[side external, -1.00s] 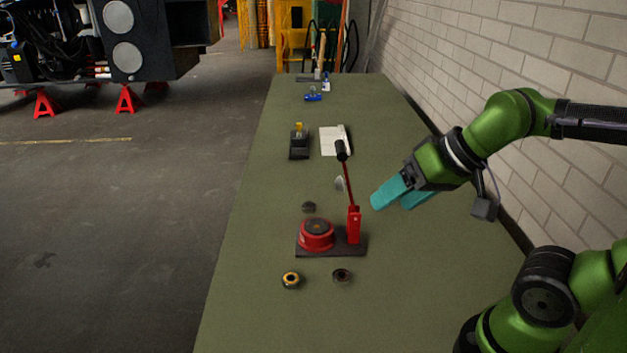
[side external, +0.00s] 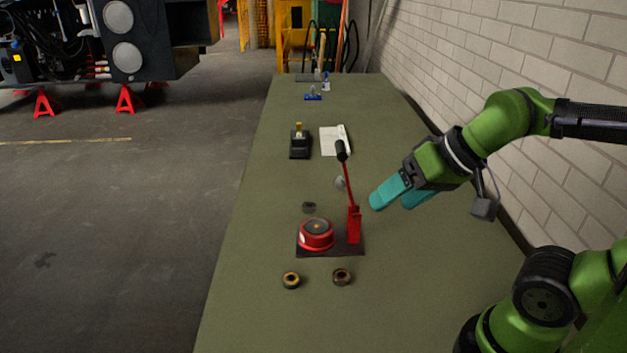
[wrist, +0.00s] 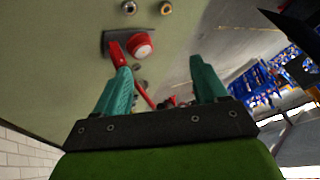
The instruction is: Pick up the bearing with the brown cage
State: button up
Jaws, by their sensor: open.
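The bearing with the brown cage (side external: 342,276) lies flat on the green table, in front of the red press and right of a bearing with a yellow cage (side external: 291,280). In the wrist view the brown-caged bearing (wrist: 129,8) sits near the top edge, left of the yellow-caged one (wrist: 166,8). My gripper (side external: 390,204) has teal fingers and is open and empty. It hangs above the table to the right of the press lever, apart from both bearings. In the wrist view its fingers (wrist: 161,70) are spread wide.
A press with a red round base and upright lever (side external: 317,236) stands between the bearings and the table's far part. A dark small part (side external: 309,207) and a grey one (side external: 340,183) lie behind it. A brick wall (side external: 520,100) runs along the right. The table's near end is clear.

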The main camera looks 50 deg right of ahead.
jog(key=w+d+r+n+h, duration=0.1)
jog(key=w+d+r+n, duration=0.1)
jog(key=w, duration=0.4)
jog(key=w+d+r+n+h, duration=0.1)
jog(key=w+d+h, duration=0.1)
jog(key=w, duration=0.3)
jog(key=n+g+y, duration=0.1)
jog(key=n+g, duration=0.1)
jog(key=g, duration=0.3)
send_over(309, 205)
jog(key=s, duration=0.2)
jog(key=f, duration=2)
jog(key=shift+w+d, duration=0.2)
jog(key=shift+d, duration=0.05)
jog(key=f, duration=0.4)
jog(key=w+f, duration=0.1)
jog(key=f, duration=0.2)
jog(key=shift+w+a, duration=0.1)
jog(key=shift+a, duration=0.2)
jog(key=c, duration=1.2)
